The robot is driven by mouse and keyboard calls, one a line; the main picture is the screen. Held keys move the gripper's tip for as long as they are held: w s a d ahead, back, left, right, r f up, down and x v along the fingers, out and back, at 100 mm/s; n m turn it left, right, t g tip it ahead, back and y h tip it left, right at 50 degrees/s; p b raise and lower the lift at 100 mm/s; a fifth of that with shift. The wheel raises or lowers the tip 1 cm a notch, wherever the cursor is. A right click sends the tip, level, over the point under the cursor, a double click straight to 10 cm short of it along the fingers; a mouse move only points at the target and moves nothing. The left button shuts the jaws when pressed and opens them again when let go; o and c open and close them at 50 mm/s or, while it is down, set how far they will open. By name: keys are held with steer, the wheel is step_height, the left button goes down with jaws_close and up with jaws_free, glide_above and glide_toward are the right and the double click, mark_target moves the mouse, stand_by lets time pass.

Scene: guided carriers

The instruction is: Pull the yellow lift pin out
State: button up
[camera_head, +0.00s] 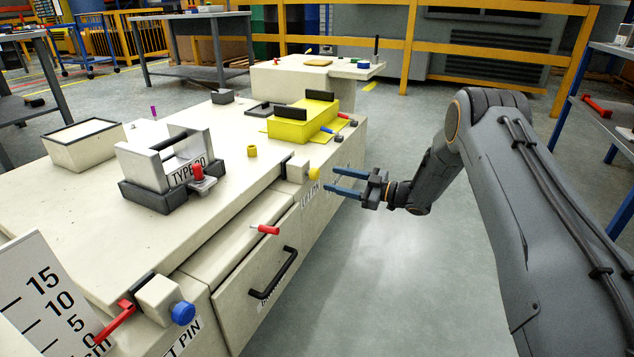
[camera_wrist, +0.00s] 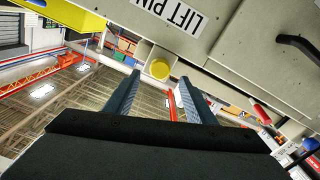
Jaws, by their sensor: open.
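The yellow lift pin (camera_head: 314,174) shows as a round yellow knob on a pale block at the bench's front edge. In the wrist view the knob (camera_wrist: 160,69) appears between the far ends of the two fingers, near the middle. A label (camera_wrist: 173,12) there reads LIFT PIN. My gripper (camera_head: 329,180) has its blue fingers apart and empty, pointing at the knob from the right with a small gap. No contact shows. The pin's shaft is hidden in the block.
A blue knob (camera_head: 183,313) sits on another block nearer the camera. A red pin (camera_head: 265,230) juts from the bench front above a black drawer handle (camera_head: 274,273). A yellow carrier (camera_head: 303,121) and grey fixture (camera_head: 160,160) stand on top. Floor right of the bench is clear.

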mark_target(318, 175)
steer(key=b+x, duration=0.2)
steer(key=x, duration=0.5)
steer(key=shift+a, duration=0.25)
steer(key=shift+c, duration=0.4)
jaws_close()
